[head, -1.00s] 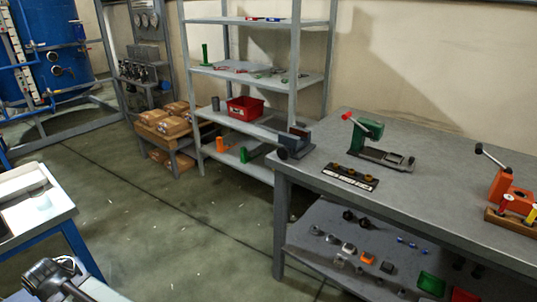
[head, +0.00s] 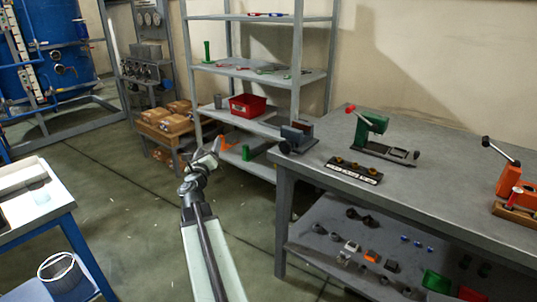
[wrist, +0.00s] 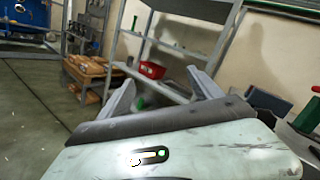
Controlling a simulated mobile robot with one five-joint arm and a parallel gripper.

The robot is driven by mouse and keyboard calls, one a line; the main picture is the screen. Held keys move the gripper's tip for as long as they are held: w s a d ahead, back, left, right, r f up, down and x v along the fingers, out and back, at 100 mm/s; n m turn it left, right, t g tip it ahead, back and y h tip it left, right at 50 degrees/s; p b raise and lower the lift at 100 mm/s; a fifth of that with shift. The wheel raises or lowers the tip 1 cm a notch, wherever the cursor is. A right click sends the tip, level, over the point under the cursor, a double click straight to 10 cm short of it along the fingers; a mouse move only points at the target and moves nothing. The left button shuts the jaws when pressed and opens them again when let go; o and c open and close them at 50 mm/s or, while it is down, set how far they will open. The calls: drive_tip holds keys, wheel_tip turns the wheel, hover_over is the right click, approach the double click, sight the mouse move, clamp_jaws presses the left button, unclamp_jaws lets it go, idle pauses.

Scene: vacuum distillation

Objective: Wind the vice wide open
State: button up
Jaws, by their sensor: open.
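The vice (head: 299,135) is a small blue-grey block with a dark round end, at the left corner of the grey workbench. Its jaw gap and handle are too small to make out. In the wrist view a dark block that looks like the vice (wrist: 268,106) shows at the right, beyond my gripper. My gripper (head: 205,157) is in front of the shelf rack, left of the vice and apart from it. In the wrist view the two fingers of my gripper (wrist: 164,92) are spread, with nothing between them.
The workbench (head: 440,175) also bears a green lever tool (head: 371,124), a dark strip with knobs (head: 354,171) and an orange lever tool (head: 512,180). Its lower shelf holds small parts. A shelf rack with a red bin (head: 247,105) stands behind. The floor at left is open.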

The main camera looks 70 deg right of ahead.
drive_tip(key=s+d+f+m+g+h, duration=0.1)
drive_tip(key=s+d+m+g, duration=0.45)
drive_tip(key=s, duration=0.45)
drive_tip(key=m+g+y, duration=0.2)
drive_tip(key=m+g, duration=0.4)
drive_tip(key=m, duration=0.2)
approach(285, 149)
drive_tip(key=x, duration=0.8)
drive_tip(key=shift+w+d, duration=0.1)
drive_tip(key=shift+d, duration=0.15)
drive_tip(key=c, duration=1.3)
drive_tip(key=n, duration=0.4)
drive_tip(key=shift+n, duration=0.25)
drive_tip(key=shift+c, duration=0.2)
